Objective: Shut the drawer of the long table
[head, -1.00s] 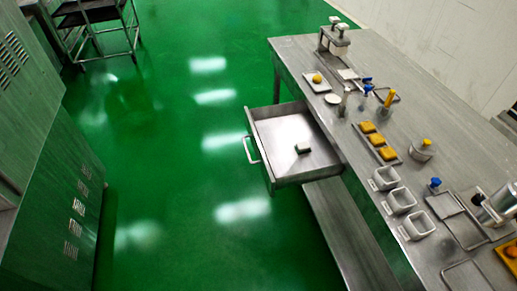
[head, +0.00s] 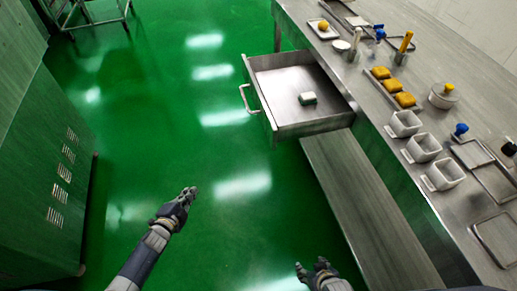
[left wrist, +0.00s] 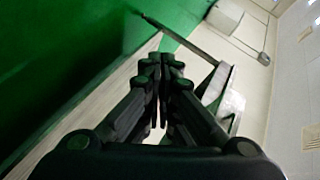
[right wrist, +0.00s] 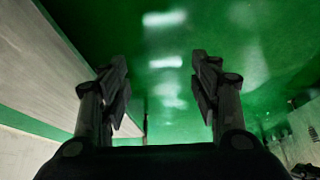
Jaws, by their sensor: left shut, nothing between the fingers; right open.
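The drawer (head: 262,103) of the long table (head: 410,172) stands pulled out to the left, over the green floor. Its bar handle (head: 243,100) is on its left front face. A small white and dark green object (head: 307,98) lies inside it. My left gripper (head: 189,194) is shut and empty in the free space below and left of the drawer, apart from it; its fingers also show together in the left wrist view (left wrist: 162,62). My right gripper (head: 318,266) is at the bottom of the head view, apart from the table; it is open and empty in the right wrist view (right wrist: 162,72).
A metal cabinet (head: 50,170) stands on the left, with a wheeled rack (head: 95,15) behind it. The tabletop holds white cups (head: 423,147), a tray of yellow pieces (head: 392,86) and tools. A lower shelf (head: 365,200) runs under the table. Green floor is clear between cabinet and drawer.

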